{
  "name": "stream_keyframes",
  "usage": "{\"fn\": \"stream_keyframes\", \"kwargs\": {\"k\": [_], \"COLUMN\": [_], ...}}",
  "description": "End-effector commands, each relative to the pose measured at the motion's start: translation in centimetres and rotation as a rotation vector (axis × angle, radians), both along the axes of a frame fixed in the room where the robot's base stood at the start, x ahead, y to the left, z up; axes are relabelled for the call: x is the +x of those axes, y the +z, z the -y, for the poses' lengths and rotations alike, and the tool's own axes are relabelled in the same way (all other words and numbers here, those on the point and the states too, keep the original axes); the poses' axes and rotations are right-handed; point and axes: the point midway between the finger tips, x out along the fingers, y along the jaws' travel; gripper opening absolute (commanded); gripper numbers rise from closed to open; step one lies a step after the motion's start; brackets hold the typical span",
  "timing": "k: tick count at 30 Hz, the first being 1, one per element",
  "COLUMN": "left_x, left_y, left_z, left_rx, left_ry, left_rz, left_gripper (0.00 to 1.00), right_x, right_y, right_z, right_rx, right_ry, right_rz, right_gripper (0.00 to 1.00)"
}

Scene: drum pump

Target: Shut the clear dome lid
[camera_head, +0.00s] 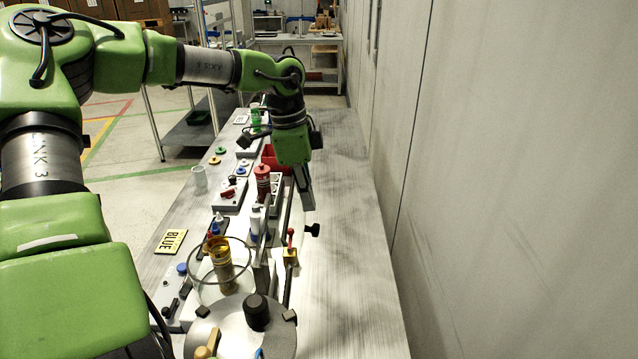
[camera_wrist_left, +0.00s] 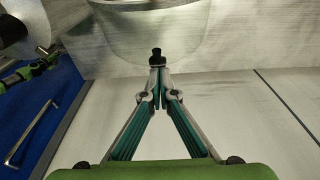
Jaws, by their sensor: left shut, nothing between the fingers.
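In the left wrist view the clear dome lid (camera_wrist_left: 120,40) shows as a curved transparent shell at the top, with a black knob (camera_wrist_left: 156,52) at its lower edge. My left gripper (camera_wrist_left: 158,72) is shut and empty, its fingertips close to the knob; I cannot tell if they touch. In the head view my left gripper (camera_head: 308,206) points down over the bench, just above a black knob (camera_head: 312,230). The dome's shell is hard to make out there. My right gripper is not in view.
On the bench (camera_head: 345,270), a clear round-walled vessel (camera_head: 191,283) surrounds an amber container (camera_head: 222,262). A grey disc (camera_head: 215,335) carries a black knob. A red-handled valve (camera_head: 291,256) stands beside them. A wall (camera_head: 480,180) runs along the right; the bench's right strip is clear.

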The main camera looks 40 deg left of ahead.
Motion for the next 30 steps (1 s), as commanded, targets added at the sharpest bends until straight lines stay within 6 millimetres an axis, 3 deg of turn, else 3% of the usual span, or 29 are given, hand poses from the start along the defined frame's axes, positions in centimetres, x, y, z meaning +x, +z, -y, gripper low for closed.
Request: {"fn": "stream_keyframes", "kwargs": {"k": [12,30], "left_x": [-0.6,-2.3], "left_y": [0.1,1.4], "left_z": [-0.7,-2.5], "left_rx": [0.001,-0.104], "left_ry": [-0.001,-0.001], "left_rz": [-0.001,0.084], "left_gripper": [0.0,0.0], "right_x": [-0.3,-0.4], "right_y": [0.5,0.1], "right_z": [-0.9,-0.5], "right_rx": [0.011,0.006], "right_ry": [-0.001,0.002], "right_rz": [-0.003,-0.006], "right_gripper": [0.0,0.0]}}
